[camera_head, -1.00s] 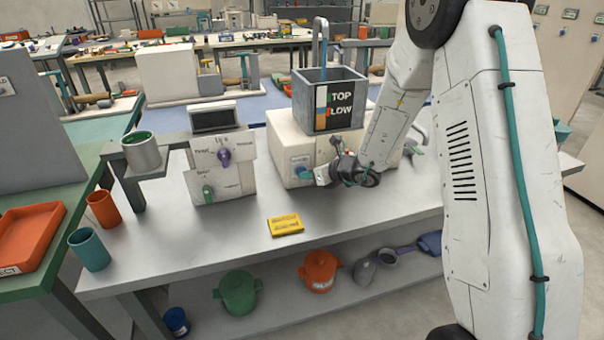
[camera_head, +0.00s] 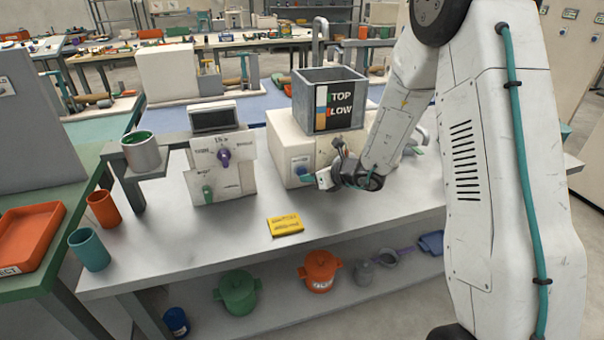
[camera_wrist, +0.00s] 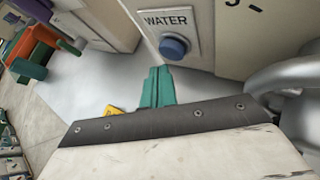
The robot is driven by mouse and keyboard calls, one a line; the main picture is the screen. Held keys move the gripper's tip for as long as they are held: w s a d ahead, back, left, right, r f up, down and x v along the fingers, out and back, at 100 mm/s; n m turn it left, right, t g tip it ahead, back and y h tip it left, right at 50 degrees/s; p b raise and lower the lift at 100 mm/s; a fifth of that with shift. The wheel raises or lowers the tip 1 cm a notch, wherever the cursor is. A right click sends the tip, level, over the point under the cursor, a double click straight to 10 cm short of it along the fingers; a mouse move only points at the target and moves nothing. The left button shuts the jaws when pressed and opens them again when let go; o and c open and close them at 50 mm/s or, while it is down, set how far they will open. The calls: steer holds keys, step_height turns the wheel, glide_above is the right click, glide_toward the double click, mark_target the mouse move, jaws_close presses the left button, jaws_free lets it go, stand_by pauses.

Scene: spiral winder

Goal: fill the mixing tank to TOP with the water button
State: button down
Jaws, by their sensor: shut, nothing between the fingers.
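The mixing tank (camera_head: 345,118) is a grey open box on a white machine, with TOP and LOW marks and a level strip (camera_head: 321,108) on its front.
A white unit with a purple knob (camera_head: 223,155) and a green knob (camera_head: 207,191) stands left of the tank machine. A yellow block (camera_head: 285,225) lies on the bench front. A grey pipe (camera_wrist: 290,75) curves right of my gripper.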

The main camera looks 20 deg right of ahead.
steer(key=shift+s, duration=0.15)
steer(key=shift+s, duration=2.4)
stand_by(1.1)
steer(key=shift+s, duration=1.95)
steer(key=shift+w, duration=0.15)
steer(key=shift+w, duration=4.3)
steer(key=shift+w, duration=0.1)
steer(key=shift+w, duration=0.3)
